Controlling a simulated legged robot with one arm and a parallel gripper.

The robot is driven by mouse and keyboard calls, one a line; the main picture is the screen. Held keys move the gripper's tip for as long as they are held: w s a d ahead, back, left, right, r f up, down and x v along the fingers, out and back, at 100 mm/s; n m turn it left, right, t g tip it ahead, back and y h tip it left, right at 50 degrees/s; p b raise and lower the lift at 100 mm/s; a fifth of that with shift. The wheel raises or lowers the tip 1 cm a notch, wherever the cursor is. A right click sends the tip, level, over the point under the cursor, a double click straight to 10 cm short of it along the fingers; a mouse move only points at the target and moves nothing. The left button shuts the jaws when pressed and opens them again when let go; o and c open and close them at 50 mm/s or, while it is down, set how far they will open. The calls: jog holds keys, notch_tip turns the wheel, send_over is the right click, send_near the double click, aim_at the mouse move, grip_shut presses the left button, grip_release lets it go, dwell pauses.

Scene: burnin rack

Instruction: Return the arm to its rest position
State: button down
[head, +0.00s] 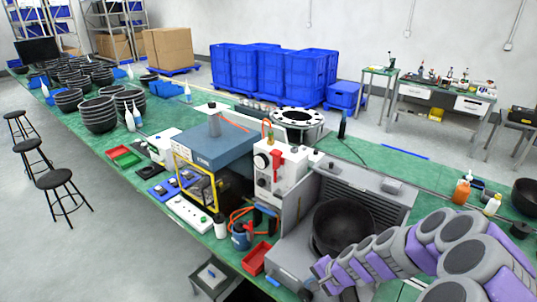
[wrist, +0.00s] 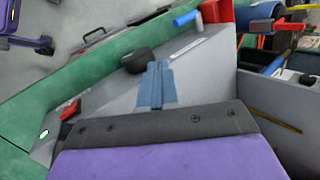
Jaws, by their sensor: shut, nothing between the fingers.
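My arm comes in from the lower right of the head view, in purple and grey links, and stretches left in front of a grey machine bay (head: 375,195). My gripper shows in the wrist view (wrist: 160,68) as two blue-grey fingers pressed together, with nothing between them. Beyond the fingertips lie a grey surface (wrist: 205,72) and a small black round part (wrist: 137,60); I cannot tell whether the fingers touch anything. In the head view the gripper's fingertips are not clear at the arm's far end.
A black bowl (head: 342,228) sits in the bay behind my arm. A white unit with a red handle (head: 280,172), a red bin (head: 255,258) and a blue pot (head: 241,236) stand to its left. The green bench (head: 120,190) carries several stacked bowls. Open floor (head: 90,255) lies at left.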

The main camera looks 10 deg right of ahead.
jog(key=s+a+r+n+g, duration=0.3)
jog(key=s+a+r+n, duration=0.5)
jog(key=s+r, duration=0.4)
jog(key=s+d+r+n+g+h, duration=0.1)
jog(key=s+r, duration=0.3)
jog(key=s, duration=0.5)
jog(key=s+d+r+n+g+h, duration=0.1)
jog(key=s+r+h, duration=0.3)
jog(key=s, duration=0.6)
jog(key=shift+s+d+r+n+g, duration=0.35)
jog(key=shift+d+r, duration=0.2)
jog(key=shift+r, duration=0.2)
jog(key=shift+w, duration=0.1)
